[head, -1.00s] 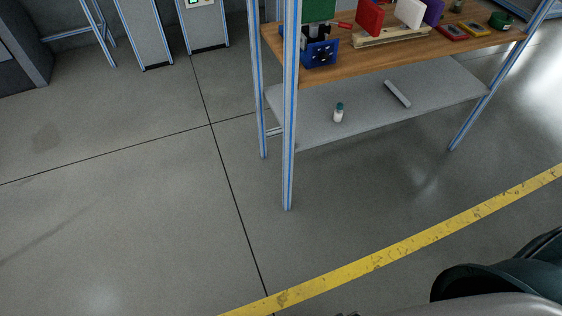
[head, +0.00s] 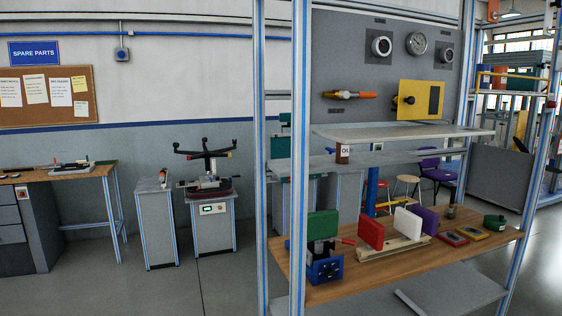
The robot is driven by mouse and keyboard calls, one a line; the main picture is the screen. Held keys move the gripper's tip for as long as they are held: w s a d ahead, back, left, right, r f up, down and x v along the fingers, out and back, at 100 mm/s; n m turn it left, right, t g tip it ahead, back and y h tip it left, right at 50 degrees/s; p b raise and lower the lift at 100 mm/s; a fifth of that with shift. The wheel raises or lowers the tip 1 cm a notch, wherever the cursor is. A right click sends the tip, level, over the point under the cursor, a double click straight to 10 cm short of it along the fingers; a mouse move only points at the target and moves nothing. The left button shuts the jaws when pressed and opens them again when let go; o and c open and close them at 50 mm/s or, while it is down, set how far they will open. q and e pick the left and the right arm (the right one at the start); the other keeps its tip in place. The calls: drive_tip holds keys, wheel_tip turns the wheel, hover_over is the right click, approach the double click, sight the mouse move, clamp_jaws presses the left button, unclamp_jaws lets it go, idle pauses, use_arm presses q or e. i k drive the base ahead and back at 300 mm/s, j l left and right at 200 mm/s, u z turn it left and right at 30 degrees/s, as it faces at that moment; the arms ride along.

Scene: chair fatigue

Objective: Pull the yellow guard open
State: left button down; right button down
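The yellow guard (head: 418,100) is a flat yellow panel with a dark window on its right side and a dark round knob (head: 404,100) at its left. It sits on the grey back panel (head: 345,60) of the workbench frame, above the shelf, and looks shut against the panel. Neither of my grippers shows in the head view, so both are away from the guard. What lies behind the guard is hidden.
An orange-tipped brass fitting (head: 349,95) is left of the guard, with gauges above. The wooden bench (head: 330,289) carries coloured blocks. Blue-edged posts (head: 299,130) frame the front. Open floor (head: 170,292) lies left.

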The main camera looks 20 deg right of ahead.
sight(417, 100)
drive_tip(key=z, duration=1.25)
